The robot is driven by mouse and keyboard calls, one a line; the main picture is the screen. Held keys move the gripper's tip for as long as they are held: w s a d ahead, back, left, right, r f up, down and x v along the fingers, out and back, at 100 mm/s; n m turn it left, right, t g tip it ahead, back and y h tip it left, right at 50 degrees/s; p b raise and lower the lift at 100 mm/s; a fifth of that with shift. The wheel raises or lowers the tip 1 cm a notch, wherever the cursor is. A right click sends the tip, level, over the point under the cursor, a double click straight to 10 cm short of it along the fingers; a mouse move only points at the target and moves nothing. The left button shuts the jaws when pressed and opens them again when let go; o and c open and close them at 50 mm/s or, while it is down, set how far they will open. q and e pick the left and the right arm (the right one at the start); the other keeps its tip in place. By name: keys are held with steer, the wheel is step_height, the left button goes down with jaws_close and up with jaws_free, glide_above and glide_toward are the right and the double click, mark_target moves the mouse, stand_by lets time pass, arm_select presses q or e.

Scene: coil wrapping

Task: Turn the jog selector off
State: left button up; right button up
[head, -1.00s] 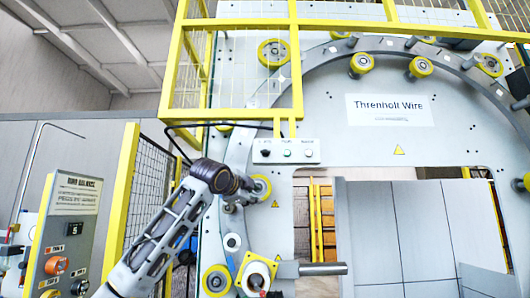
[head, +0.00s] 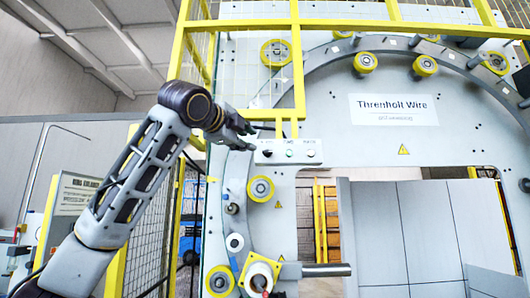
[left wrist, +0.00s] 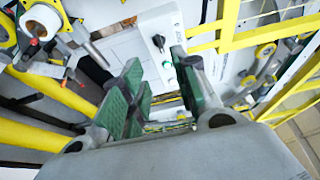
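The small white control box (head: 288,152) is on the machine's face under the yellow guard. It carries a black selector knob (head: 267,153) at its left, then a green button and a reddish-white one; its labels are too small to read. My left gripper (head: 243,136) is at the box's upper left corner. In the left wrist view the gripper (left wrist: 155,60) is open, its green-padded fingers apart and nothing between them. The selector knob (left wrist: 158,42) shows just beyond the fingertips, between them, with no visible contact. My right gripper is out of view.
A yellow guard frame (head: 297,70) runs above and beside the box. A ring with yellow rollers (head: 261,189) curves around it. A second control panel (head: 75,195) at the left is partly behind my left arm. The grey panels (head: 400,235) stand at lower right.

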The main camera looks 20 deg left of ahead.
mark_target(266, 152)
arm_select(q)
steer(key=shift+w+d+p, duration=0.25)
steer(key=shift+w+p, duration=0.55)
steer(key=shift+w, duration=1.5)
steer(key=shift+w+d+p, duration=0.3)
steer(key=shift+w+p, duration=0.5)
steer(key=shift+w, duration=1.45)
steer(key=shift+w+d+p, duration=0.25)
steer(key=shift+w+p, duration=0.55)
steer(key=shift+w, duration=1.5)
jaws_close()
